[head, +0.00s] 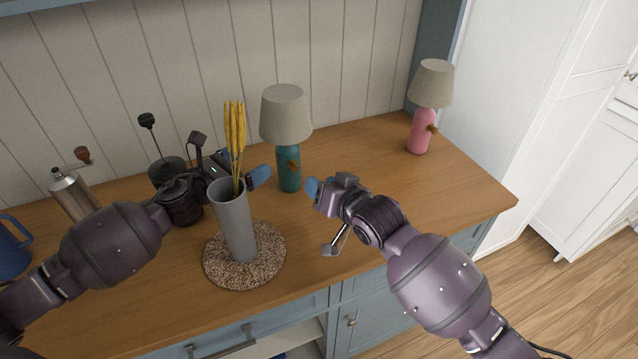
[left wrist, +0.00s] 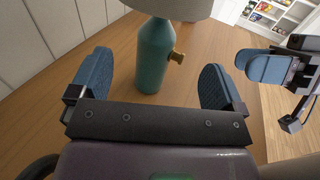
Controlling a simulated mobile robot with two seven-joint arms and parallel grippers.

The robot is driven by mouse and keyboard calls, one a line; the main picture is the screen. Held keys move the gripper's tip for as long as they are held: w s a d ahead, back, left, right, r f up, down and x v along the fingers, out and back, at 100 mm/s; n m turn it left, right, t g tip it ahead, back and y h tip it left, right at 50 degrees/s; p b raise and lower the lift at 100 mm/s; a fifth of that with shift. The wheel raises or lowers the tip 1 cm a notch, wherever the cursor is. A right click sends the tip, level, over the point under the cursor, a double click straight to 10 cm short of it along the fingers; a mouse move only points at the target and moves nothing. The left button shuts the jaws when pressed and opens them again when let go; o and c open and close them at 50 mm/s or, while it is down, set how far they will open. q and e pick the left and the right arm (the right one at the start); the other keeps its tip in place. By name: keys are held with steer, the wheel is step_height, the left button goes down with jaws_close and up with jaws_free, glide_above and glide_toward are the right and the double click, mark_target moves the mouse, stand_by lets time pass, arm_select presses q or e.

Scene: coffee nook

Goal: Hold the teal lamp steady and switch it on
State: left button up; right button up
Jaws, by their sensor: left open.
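The teal lamp (head: 289,170) stands upright on the wooden counter, with a beige shade (head: 285,116) and a brass knob (head: 293,165) on its body. In the left wrist view the lamp body (left wrist: 153,58) is ahead, in the gap between my left fingertips, with the knob (left wrist: 178,57) on its right side. My left gripper (head: 243,166) is open, left of the lamp and apart from it, partly hidden by the vase. My right gripper (head: 313,188) is right of the lamp, apart from it. It also shows in the left wrist view (left wrist: 262,66); its finger gap is unclear.
A grey vase (head: 234,220) with yellow stems stands on a speckled round mat (head: 220,270) in front of my left gripper. A pink lamp (head: 420,132) stands at the back right. A grinder (head: 72,190) and a blue mug (head: 12,250) are left.

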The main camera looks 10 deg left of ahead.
mark_target(285, 147)
arm_select(q)
steer(key=x, duration=1)
steer(key=shift+w+d, duration=0.25)
steer(key=shift+w, duration=0.05)
arm_select(e)
steer(key=shift+a, duration=0.1)
arm_select(q)
steer(key=c, duration=1.3)
steer(key=shift+c, duration=0.2)
arm_select(e)
jaws_close()
steer(key=shift+r, duration=0.15)
